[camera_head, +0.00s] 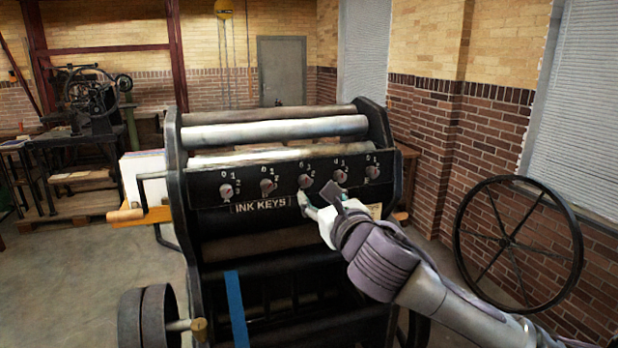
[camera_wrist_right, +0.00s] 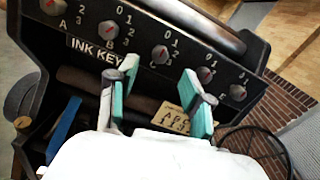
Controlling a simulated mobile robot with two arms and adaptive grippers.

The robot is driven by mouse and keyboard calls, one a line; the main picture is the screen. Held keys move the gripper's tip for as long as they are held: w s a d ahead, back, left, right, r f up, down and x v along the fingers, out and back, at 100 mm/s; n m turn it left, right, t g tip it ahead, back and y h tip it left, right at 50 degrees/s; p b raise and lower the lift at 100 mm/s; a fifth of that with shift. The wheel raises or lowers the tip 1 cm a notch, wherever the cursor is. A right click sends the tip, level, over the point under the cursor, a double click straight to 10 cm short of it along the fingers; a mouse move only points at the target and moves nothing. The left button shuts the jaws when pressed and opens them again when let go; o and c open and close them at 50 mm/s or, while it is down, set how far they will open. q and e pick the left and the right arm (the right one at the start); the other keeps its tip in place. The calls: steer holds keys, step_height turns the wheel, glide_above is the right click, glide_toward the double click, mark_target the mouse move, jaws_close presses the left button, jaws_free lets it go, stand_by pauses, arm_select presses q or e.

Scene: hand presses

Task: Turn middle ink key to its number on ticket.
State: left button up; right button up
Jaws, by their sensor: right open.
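The middle ink key (camera_head: 305,181) is a small round knob on the black panel, with numbers above it. It also shows in the right wrist view (camera_wrist_right: 160,54), where its exact pointer setting is too small to read. My right gripper (camera_head: 317,197) is open and empty just below and in front of this key. In the wrist view its teal-padded fingers (camera_wrist_right: 160,72) stand apart, with the key just beyond their tips, between them. The tan ticket (camera_wrist_right: 172,117) is below the panel, with letters over numbers, partly hidden by the right finger; its numbers are not clearly legible. My left gripper is not in view.
Neighbouring keys sit close on both sides, among them the one left (camera_head: 267,185) and the one right (camera_head: 341,176). An "INK KEYS" label (camera_head: 261,205) is below them. Rollers (camera_head: 280,131) lie above the panel. A spoked wheel (camera_head: 456,232) stands at right by the brick wall.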

mark_target(306, 182)
steer(key=p+x, duration=0.1)
steer(key=x, duration=0.4)
steer(key=shift+w+a, duration=0.1)
steer(key=shift+w, duration=0.15)
steer(key=shift+w+a, duration=0.1)
steer(key=shift+w, duration=0.3)
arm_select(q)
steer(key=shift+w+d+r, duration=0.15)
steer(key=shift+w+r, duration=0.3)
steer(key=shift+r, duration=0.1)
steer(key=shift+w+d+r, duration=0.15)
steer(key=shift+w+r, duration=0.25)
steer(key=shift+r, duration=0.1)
arm_select(e)
jaws_close()
